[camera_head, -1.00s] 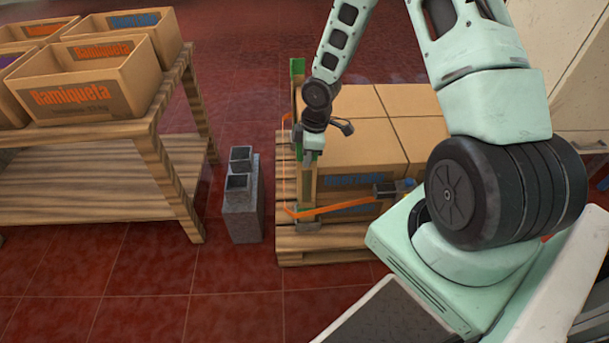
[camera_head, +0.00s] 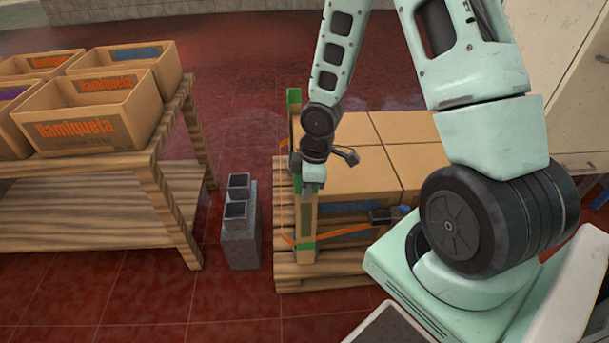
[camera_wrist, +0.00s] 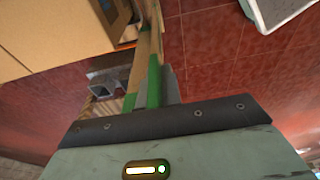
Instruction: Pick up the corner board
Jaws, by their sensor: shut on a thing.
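The corner board (camera_head: 304,218) is a narrow upright tan strip with green bands near its ends. It stands at the front left corner of the boxes on the pallet; whether its foot touches the pallet is unclear. My gripper (camera_head: 312,182) is shut on its top end. In the wrist view the board (camera_wrist: 146,48) runs away from my gripper (camera_wrist: 153,98), its green end between the fingers. The fingertips are largely hidden.
Tan boxes (camera_head: 352,182) stand on a wooden pallet (camera_head: 330,277) with an orange strap (camera_head: 335,233) and another green-ended board (camera_head: 294,103) behind. Grey blocks (camera_head: 241,238) stand left of the pallet. A wooden table (camera_head: 80,162) with open crates (camera_head: 90,113) is further left.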

